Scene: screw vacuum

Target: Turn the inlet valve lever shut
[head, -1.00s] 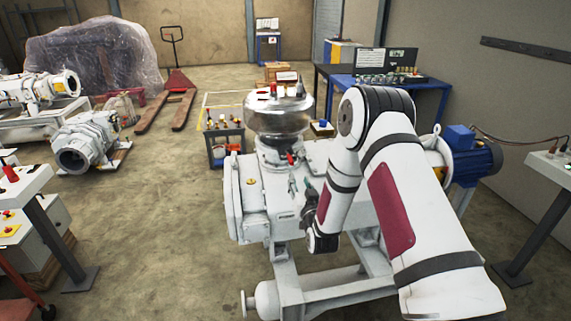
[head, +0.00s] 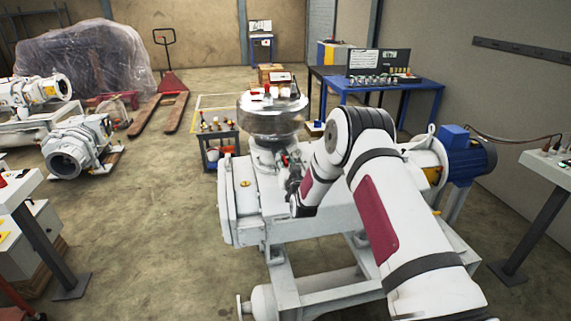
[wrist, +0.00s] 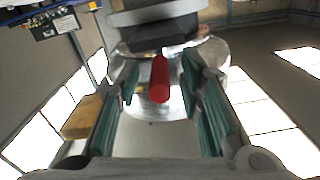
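The inlet valve lever has a red handle (wrist: 159,80). In the wrist view it points toward the camera, between the two fingers of my gripper (wrist: 161,92). The fingers are apart, with a visible gap on each side of the handle. In the head view my gripper (head: 288,170) is at the pump's inlet, just below the shiny metal vessel (head: 272,122). There the red handle shows only as a small spot at the fingertips, and my arm hides part of the valve. The white pump body (head: 325,195) stands below the vessel.
A blue motor (head: 470,158) is at the pump's right end. A small cart (head: 218,150) with coloured items stands left of the vessel. A blue workbench (head: 395,85) is behind. The floor left of the pump is open.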

